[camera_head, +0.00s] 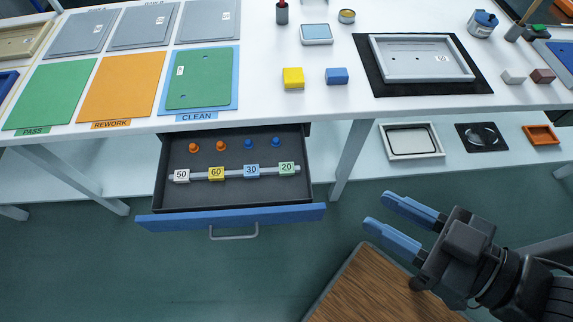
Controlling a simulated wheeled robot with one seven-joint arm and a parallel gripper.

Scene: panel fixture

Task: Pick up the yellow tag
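The yellow tag (217,173) is a small block marked 60. It sits on a light bar in the open drawer (232,217), between the white tag marked 50 (181,176) and the blue tag marked 30 (251,171). A green tag marked 20 (287,168) is at the bar's right end. My gripper (377,212) is at the lower right, clear of the drawer. Its two blue fingers are apart with nothing between them.
Orange and blue knobs (221,145) stand behind the tags. The white tabletop (330,105) overhangs the drawer's back. A table leg (350,158) stands right of the drawer. A wooden surface (375,290) lies below my gripper. A yellow block (293,79) is on the tabletop.

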